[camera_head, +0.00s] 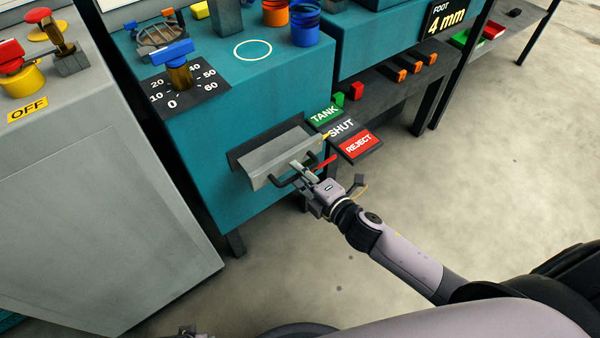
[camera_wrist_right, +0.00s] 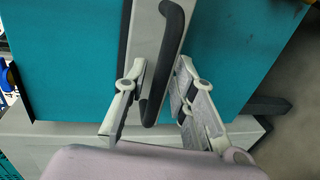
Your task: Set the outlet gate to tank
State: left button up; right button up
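The outlet gate (camera_head: 272,152) is a grey slanted block on the front of the teal machine, with a black bar handle (camera_wrist_right: 168,55) along it. A label plate at its right reads TANK (camera_head: 324,114) in green, SHUT (camera_head: 341,129) in white on dark and REJECT (camera_head: 358,144) in red. A small yellow tip shows beside SHUT. My right gripper (camera_head: 300,172) is at the handle; its wrist view shows the fingers (camera_wrist_right: 160,75) apart, with the handle between them. Contact is unclear. A grey part, perhaps my left gripper (camera_head: 187,332), shows at the bottom edge.
A red bar (camera_head: 323,163) sticks out beside my right gripper, near REJECT. A grey cabinet (camera_head: 90,200) marked OFF stands at left. A dial with a blue knob (camera_head: 172,53) is on the teal top. The floor (camera_head: 470,170) at right is clear.

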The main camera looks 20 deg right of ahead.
grip_shut()
dwell(0.6)
